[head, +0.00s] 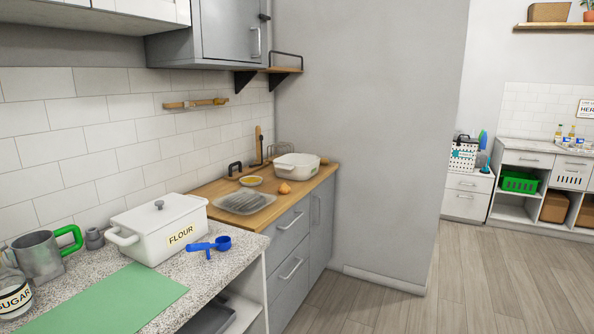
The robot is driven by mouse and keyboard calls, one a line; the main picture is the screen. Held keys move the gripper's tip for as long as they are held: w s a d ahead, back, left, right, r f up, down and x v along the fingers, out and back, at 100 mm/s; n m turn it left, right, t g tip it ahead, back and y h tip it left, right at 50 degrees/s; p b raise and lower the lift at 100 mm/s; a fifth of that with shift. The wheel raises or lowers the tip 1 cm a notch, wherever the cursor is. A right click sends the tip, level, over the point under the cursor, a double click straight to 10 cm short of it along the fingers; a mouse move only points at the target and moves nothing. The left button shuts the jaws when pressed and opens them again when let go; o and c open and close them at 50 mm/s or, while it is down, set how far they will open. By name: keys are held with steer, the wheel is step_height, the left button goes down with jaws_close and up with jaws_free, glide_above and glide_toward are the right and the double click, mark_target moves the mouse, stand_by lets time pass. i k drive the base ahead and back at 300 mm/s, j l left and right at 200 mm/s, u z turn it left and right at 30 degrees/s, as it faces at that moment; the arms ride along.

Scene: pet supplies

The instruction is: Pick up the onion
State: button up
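A small round orange-brown thing (284,188), which looks like the onion, sits on the wooden counter (262,215) near its front edge. It is just in front of a white dish (297,166) and right of a clear, low tray (244,202). Another small brownish thing (324,160) is partly hidden behind the white dish; I cannot tell what it is. My gripper is not in view.
A white flour box (155,232), a blue scoop (208,246), a metal mug (38,258), a sugar jar (13,295) and a green mat (118,301) are on the nearer speckled counter. A grey wall (372,130) stands beyond the wooden counter. The floor (450,285) at right is clear.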

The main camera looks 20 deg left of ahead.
mark_target(284, 189)
steer(key=i+u, duration=0.15)
steer(key=i, duration=4.25)
steer(key=i+u, duration=0.45)
steer(key=i+l+u, duration=0.3)
steer(key=i+u, duration=0.2)
